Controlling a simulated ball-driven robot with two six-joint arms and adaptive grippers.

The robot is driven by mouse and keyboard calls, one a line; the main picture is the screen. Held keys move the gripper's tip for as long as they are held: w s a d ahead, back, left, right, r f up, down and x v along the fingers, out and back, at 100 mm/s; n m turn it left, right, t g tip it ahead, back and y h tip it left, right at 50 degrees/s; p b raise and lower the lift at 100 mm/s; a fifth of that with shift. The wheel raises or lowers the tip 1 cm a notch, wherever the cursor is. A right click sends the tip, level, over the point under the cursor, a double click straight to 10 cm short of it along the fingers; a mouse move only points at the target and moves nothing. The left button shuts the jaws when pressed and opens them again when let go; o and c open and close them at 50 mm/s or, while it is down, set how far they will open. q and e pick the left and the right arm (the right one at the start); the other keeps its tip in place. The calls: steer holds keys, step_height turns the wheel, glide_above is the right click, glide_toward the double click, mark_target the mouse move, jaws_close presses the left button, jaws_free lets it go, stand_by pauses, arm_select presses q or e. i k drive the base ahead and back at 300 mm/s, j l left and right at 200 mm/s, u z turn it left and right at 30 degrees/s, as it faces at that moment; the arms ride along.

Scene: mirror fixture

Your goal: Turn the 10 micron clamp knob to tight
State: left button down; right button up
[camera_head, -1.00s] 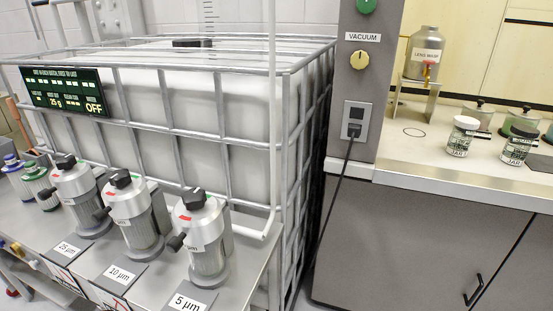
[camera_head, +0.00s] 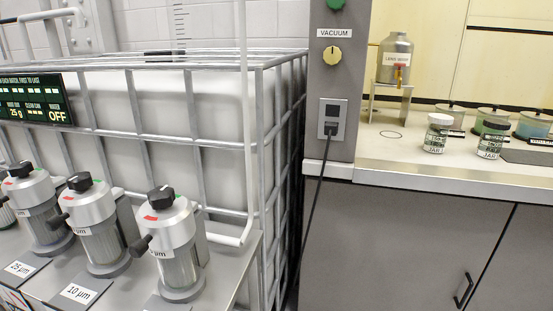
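The 10 micron canister (camera_head: 101,235) stands on a grey bench at the lower left, behind its "10 µm" label (camera_head: 79,292). Its black clamp knob (camera_head: 79,182) sits on top of the silver lid, with a red mark on the lid to its left. A black side handle sticks out to the left of the canister. Neither of my grippers is in view.
Similar canisters stand on either side, the 25 µm one (camera_head: 40,215) to the left and another (camera_head: 170,245) to the right. A caged white tank (camera_head: 190,130) is behind them. A grey panel with a vacuum knob (camera_head: 332,55) and a counter with jars (camera_head: 437,134) are to the right.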

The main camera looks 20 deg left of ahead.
mark_target(78, 181)
steer(key=u, duration=1.75)
